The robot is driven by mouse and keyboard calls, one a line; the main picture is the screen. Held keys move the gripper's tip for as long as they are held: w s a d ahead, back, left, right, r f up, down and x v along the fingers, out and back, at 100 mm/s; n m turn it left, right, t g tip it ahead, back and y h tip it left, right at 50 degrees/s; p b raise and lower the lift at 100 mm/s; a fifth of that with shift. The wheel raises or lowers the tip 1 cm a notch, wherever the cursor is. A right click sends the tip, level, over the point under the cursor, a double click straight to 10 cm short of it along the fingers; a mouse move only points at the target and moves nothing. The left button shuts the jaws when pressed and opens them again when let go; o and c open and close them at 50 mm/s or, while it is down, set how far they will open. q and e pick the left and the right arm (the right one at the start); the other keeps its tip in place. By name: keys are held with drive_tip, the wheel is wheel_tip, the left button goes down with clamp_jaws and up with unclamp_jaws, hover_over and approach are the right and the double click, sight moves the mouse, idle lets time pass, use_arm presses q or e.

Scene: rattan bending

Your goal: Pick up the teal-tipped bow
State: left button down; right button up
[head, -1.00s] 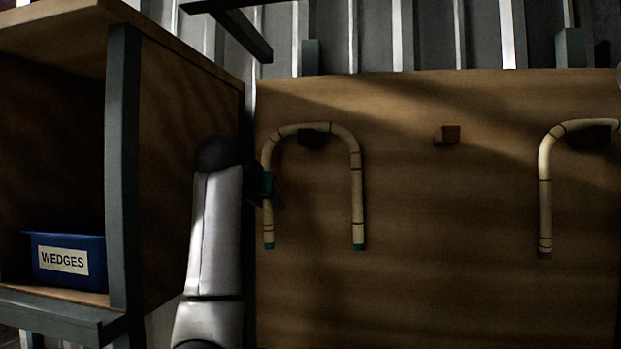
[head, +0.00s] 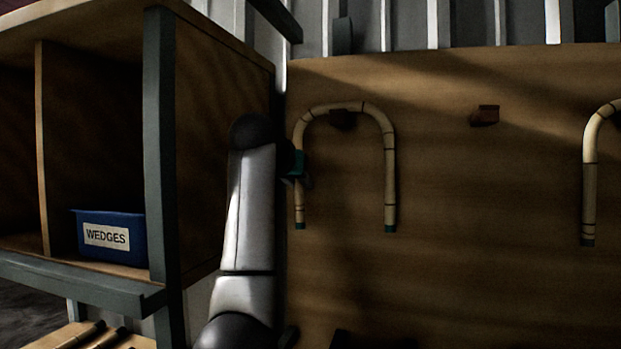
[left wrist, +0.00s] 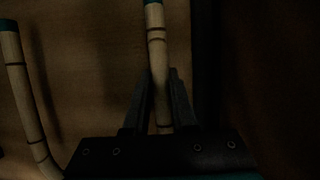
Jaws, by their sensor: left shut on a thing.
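The teal-tipped bow (head: 390,172) is an upside-down U of pale rattan with dark bands. It hangs over a dark reddish peg (head: 343,119) on the wooden board, both legs pointing down with teal ends. My left gripper (head: 301,180) is at its left leg, partly hidden by my own arm. In the left wrist view my gripper's fingers (left wrist: 161,76) are shut on that leg, with the banded part of the bow (left wrist: 156,45) reaching beyond them. The other leg (left wrist: 24,90) stands free at the left there. My right gripper is not in view.
A second bow (head: 589,180) hangs at the right edge of the board (head: 480,240). A bare peg (head: 485,115) sits between the two bows. Left of my arm stands a wooden shelf with a blue bin (head: 138,222) labelled WEDGES. The board's lower middle is clear.

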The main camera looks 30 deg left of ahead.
use_arm(q)
wheel_tip(320, 180, up, 7)
drive_tip(key=s+d+b, duration=0.2)
drive_tip(key=s+b, duration=0.7)
drive_tip(key=b, duration=0.2)
drive_tip(key=s+d+b, duration=0.2)
drive_tip(key=s+b, duration=0.8)
drive_tip(key=shift+s+d+b, duration=0.25)
drive_tip(key=shift+d+b, duration=0.1)
idle(0.6)
